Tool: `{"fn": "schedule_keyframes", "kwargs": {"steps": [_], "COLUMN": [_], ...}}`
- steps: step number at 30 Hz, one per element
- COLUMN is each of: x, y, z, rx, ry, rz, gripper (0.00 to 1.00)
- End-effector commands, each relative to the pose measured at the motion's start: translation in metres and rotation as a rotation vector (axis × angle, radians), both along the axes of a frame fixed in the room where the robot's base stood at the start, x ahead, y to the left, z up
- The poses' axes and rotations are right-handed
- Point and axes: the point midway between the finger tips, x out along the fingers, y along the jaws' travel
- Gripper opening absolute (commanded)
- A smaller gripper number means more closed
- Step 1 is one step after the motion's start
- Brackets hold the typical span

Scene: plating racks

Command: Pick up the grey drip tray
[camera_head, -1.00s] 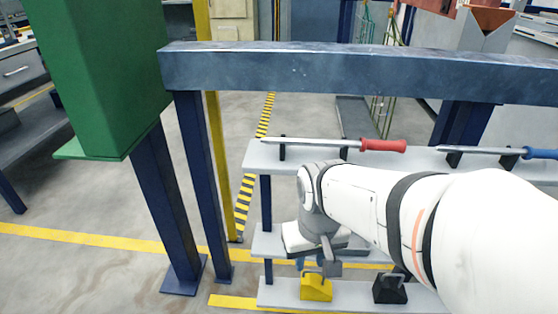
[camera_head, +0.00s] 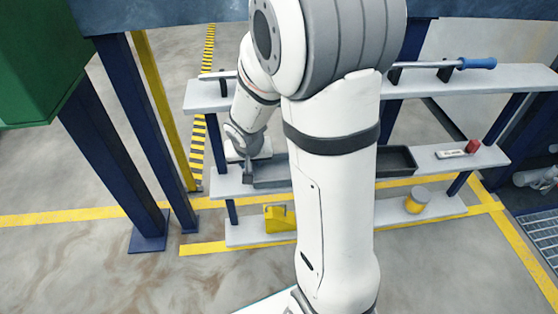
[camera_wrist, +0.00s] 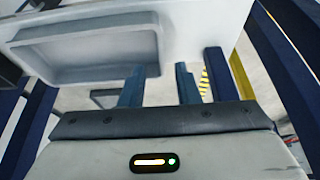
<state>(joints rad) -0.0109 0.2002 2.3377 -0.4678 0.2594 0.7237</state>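The grey drip tray (camera_head: 270,170) lies on the left part of the middle shelf in the head view, partly hidden by my arm. In the wrist view a shallow grey tray (camera_wrist: 85,55) with a raised rim fills the upper left. My gripper (camera_head: 248,172) is at the tray's left end in the head view. In the wrist view the two fingers of my gripper (camera_wrist: 160,82) stand apart, close to the tray's right end. I see a gap between them and cannot tell whether either finger touches the tray.
A dark tray (camera_head: 397,161) and a red-ended item (camera_head: 472,146) are on the middle shelf (camera_head: 430,160) to the right. A blue-handled tool (camera_head: 476,63) rests above. A yellow block (camera_head: 279,217) and a yellow jar (camera_head: 416,201) are below. Blue posts (camera_head: 150,130) stand left.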

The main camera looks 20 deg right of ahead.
Motion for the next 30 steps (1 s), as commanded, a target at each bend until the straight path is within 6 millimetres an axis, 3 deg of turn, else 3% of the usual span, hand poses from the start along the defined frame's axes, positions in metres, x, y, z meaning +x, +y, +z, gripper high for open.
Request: {"fn": "schedule_keyframes", "kwargs": {"steps": [11,19,27,30], "x": [0.016,0.029,0.033,0.032], "y": [-0.003,-0.008,-0.009,-0.009], "z": [-0.035,-0.073,-0.075,-0.074], "rx": [0.007,0.006,0.006,0.006], "ry": [-0.007,-0.005,-0.007,-0.007], "rz": [-0.003,0.0,-0.001,-0.001], "gripper": [0.29,0.29,0.29,0.22]}}
